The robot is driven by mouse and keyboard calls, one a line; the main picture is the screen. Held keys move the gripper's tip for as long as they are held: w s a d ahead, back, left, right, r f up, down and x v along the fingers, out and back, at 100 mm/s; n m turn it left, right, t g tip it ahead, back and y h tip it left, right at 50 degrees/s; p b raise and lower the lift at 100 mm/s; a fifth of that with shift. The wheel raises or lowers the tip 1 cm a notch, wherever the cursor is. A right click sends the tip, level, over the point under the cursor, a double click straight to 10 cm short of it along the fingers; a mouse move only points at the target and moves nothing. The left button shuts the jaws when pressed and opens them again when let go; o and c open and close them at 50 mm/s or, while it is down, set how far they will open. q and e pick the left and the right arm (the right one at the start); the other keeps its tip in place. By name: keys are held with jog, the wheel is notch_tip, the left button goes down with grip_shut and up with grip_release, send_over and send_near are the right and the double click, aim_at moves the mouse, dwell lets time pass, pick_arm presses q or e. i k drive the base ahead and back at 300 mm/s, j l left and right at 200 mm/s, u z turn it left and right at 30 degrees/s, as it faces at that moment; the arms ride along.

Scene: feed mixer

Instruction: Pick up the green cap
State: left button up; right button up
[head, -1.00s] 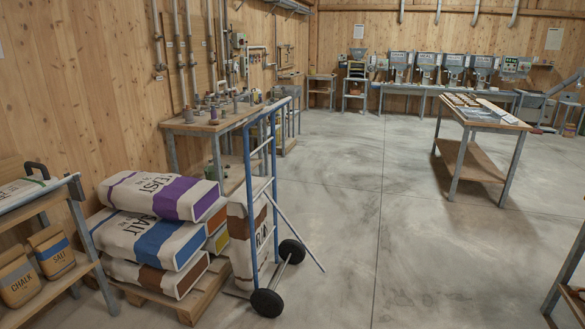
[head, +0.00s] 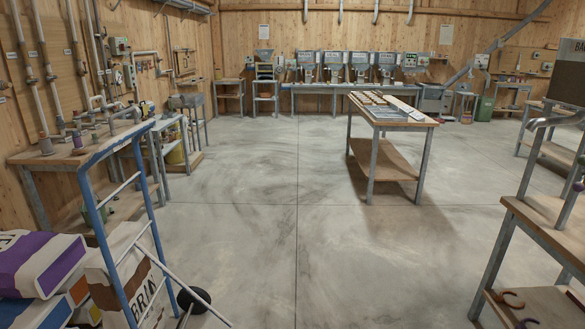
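I cannot make out a green cap for certain. A small green item (head: 578,186) shows at the right edge on the near right bench (head: 535,212), too small and cut off to identify. Small fittings, one with a purple part (head: 77,140), stand on the left workbench (head: 62,158), and none is clearly a green cap. Neither of my grippers is in view.
A blue hand truck (head: 97,215) and stacked feed bags (head: 38,262) stand at the near left. A central table (head: 395,122) holds trays. Several machines (head: 333,68) line the back wall. The concrete floor (head: 250,235) between is clear.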

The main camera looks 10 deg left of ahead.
aim_at(95, 138)
jog(key=i+z, duration=0.15)
jog(key=i, duration=0.55)
jog(key=i+z, duration=0.1)
jog(key=i, duration=0.55)
jog(key=i+j+z, duration=0.15)
jog(key=i, duration=0.5)
jog(key=i+u, duration=0.3)
jog(key=i, duration=0.2)
jog(key=i+u, duration=0.3)
jog(key=i, duration=0.15)
jog(key=i+l+u, duration=0.15)
jog(key=i+u, duration=0.2)
jog(key=i, duration=0.15)
jog(key=i+l+u, duration=0.3)
jog(key=i, duration=0.15)
jog(key=i+j+u, duration=0.2)
jog(key=i+u, duration=0.25)
jog(key=i+j+u, duration=0.1)
jog(key=i+u, duration=0.25)
jog(key=u, duration=0.15)
jog(key=i+l+u, duration=0.1)
jog(key=i+u, duration=0.35)
jog(key=i+l+u, duration=0.25)
jog(key=i+u, duration=0.2)
jog(key=i+l+u, duration=0.1)
jog(key=i, duration=0.1)
